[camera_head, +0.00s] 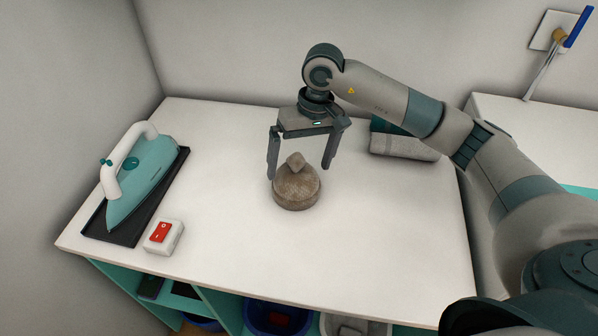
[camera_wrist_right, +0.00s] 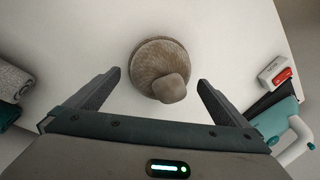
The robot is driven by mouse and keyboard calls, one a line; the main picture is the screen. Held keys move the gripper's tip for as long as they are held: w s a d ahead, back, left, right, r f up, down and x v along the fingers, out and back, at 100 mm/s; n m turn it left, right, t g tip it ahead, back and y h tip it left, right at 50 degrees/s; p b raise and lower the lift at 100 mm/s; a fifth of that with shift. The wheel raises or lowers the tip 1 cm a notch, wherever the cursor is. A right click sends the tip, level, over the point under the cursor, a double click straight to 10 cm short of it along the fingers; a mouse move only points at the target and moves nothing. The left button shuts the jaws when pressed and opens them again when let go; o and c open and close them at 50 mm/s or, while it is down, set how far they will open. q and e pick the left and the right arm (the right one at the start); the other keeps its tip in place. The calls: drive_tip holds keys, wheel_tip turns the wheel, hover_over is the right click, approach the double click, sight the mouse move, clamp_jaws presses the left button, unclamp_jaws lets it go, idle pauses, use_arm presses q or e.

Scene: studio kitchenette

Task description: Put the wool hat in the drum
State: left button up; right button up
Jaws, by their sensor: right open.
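The wool hat (camera_head: 297,190) is brown, rounded, with a pompom on top, and sits upright on the white worktop. In the right wrist view the hat (camera_wrist_right: 158,62) lies ahead of and partly between the fingers. My right gripper (camera_head: 302,172) is open and empty, its fingers apart above and just behind the hat; it also shows in the wrist view (camera_wrist_right: 158,88). No contact with the hat is visible. My left gripper is not in view. I see no drum that I can identify for sure.
A teal iron (camera_head: 143,180) stands on a dark tray at the left, with a red-and-white switch box (camera_head: 164,237) beside it. Rolled grey and teal towels (camera_head: 402,143) lie at the back right. Blue bins (camera_head: 277,318) and a light basket (camera_head: 355,328) stand under the worktop.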

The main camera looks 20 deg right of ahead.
sight(307, 165)
drive_tip(key=r+b, duration=0.1)
drive_tip(key=r, duration=0.1)
drive_tip(key=d+r+b, duration=0.1)
drive_tip(key=r, duration=0.2)
drive_tip(key=r+b, duration=0.1)
drive_tip(key=r, duration=0.1)
drive_tip(key=shift+d+r, duration=0.2)
drive_tip(key=shift+r, duration=0.15)
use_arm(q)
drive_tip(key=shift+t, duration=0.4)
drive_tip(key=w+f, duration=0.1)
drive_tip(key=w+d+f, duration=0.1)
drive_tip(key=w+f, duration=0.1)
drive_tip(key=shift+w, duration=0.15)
use_arm(e)
drive_tip(key=shift+d+r, duration=0.1)
drive_tip(key=shift+r, duration=0.55)
